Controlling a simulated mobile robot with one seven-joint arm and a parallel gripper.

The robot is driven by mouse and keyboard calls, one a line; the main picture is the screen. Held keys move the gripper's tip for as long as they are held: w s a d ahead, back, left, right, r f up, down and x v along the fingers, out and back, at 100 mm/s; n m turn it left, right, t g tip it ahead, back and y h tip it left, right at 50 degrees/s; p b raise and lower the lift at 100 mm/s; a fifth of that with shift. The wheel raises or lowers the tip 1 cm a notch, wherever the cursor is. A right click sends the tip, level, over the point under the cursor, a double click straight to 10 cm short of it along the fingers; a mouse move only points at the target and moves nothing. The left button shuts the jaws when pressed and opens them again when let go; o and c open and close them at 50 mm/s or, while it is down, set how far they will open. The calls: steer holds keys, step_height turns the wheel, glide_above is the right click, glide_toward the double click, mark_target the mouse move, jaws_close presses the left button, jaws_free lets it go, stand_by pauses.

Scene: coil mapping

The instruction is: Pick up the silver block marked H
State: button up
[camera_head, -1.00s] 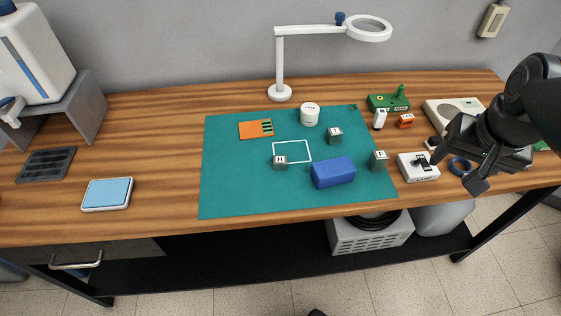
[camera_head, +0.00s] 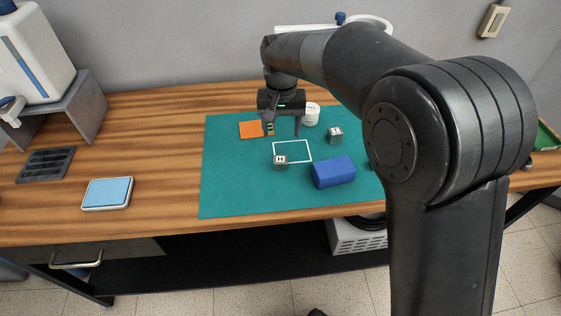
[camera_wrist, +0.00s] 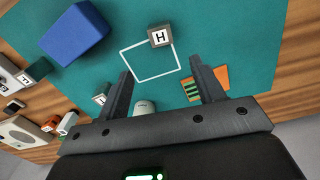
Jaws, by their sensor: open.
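The silver block marked H (camera_head: 280,161) stands on the green mat at the lower left corner of a white square outline (camera_head: 300,142). In the wrist view the H block (camera_wrist: 160,36) shows its letter on a white face, beyond my fingertips, with nothing touching it. My gripper (camera_head: 283,134) is open and empty above the mat, behind the H block in the head view. In the wrist view my gripper (camera_wrist: 160,72) has its two fingers spread wide, with the white outline (camera_wrist: 150,62) showing between and beyond them.
A blue box (camera_head: 333,172) lies right of the H block. Another small marked block (camera_head: 335,135), a white cup (camera_head: 311,114) and an orange card (camera_head: 250,129) are on the mat (camera_head: 230,190). My arm hides the right of the table. The mat's left side is clear.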

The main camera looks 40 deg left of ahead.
glide_above(280, 159)
steer(key=f, duration=0.5)
steer(key=shift+w+a+f, duration=0.15)
steer(key=shift+w+f, duration=0.05)
steer(key=shift+f, duration=0.05)
step_height(280, 159, down, 6)
steer(key=shift+s+r, duration=0.15)
steer(key=shift+r, duration=0.05)
steer(key=shift+d, duration=0.2)
steer(key=c, duration=1.1)
